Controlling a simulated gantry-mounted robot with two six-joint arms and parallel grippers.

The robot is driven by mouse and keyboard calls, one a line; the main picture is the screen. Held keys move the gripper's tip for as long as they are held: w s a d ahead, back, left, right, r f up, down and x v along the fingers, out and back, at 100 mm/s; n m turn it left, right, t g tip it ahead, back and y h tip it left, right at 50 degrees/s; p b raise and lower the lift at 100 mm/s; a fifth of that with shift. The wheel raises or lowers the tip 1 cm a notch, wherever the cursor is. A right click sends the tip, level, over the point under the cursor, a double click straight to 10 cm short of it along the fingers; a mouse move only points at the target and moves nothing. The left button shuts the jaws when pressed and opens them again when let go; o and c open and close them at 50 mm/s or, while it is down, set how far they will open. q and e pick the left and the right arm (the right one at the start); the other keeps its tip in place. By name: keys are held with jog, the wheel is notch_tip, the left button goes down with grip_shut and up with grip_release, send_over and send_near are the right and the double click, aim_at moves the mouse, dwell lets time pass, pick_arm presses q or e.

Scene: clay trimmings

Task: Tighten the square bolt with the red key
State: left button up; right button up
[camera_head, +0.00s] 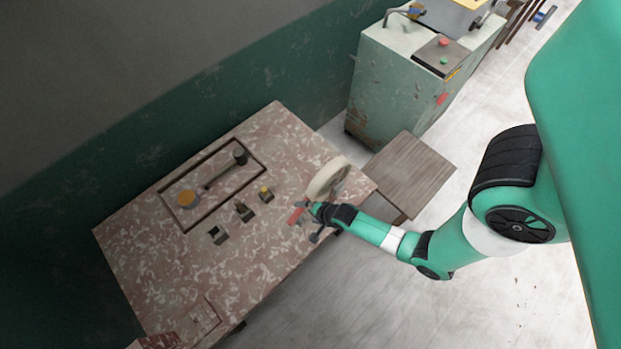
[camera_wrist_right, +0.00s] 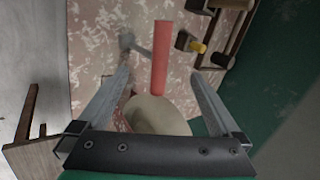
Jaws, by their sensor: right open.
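The red key (camera_head: 296,215) lies near the right edge of the marbled table (camera_head: 270,240). In the right wrist view its red bar (camera_wrist_right: 161,60) shows between the fingers of my right gripper (camera_wrist_right: 160,78), apart from both. That gripper (camera_head: 308,211) is open, low over the table by the key. Left of it stand several small dark fittings: one with a square-looking opening (camera_head: 217,235), a middle one (camera_head: 243,211) and one with a yellow top (camera_head: 265,194). I cannot tell which is the square bolt. My left gripper is not in view.
A pale round disc (camera_head: 325,180) stands close beside my right gripper. A wooden stool (camera_head: 410,175) and green cabinet (camera_head: 395,85) stand to the right. The table's front is mostly clear.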

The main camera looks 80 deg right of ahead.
aim_at(301, 213)
jog(key=b+x, duration=0.4)
jog(key=x, duration=0.2)
jog(key=shift+s+f+b, duration=0.1)
jog(key=shift+f+b, duration=0.1)
jog(key=shift+b, duration=0.2)
jog(key=shift+b+x, duration=0.6)
jog(key=shift+x, duration=0.15)
jog(key=shift+r, duration=0.15)
jog(key=c, duration=1.4)
jog(key=shift+m, duration=0.4)
jog(key=shift+c, duration=0.3)
jog(key=shift+w+f+m+g+h+b, duration=0.25)
jog(key=shift+m+g+h+b, duration=0.3)
jog(key=shift+m, duration=0.35)
jog(key=shift+o, duration=0.2)
jog(key=shift+r+m+h, duration=0.1)
jog(key=shift+m+h, duration=0.15)
jog(key=shift+m, duration=0.05)
jog(key=shift+s+r, duration=0.1)
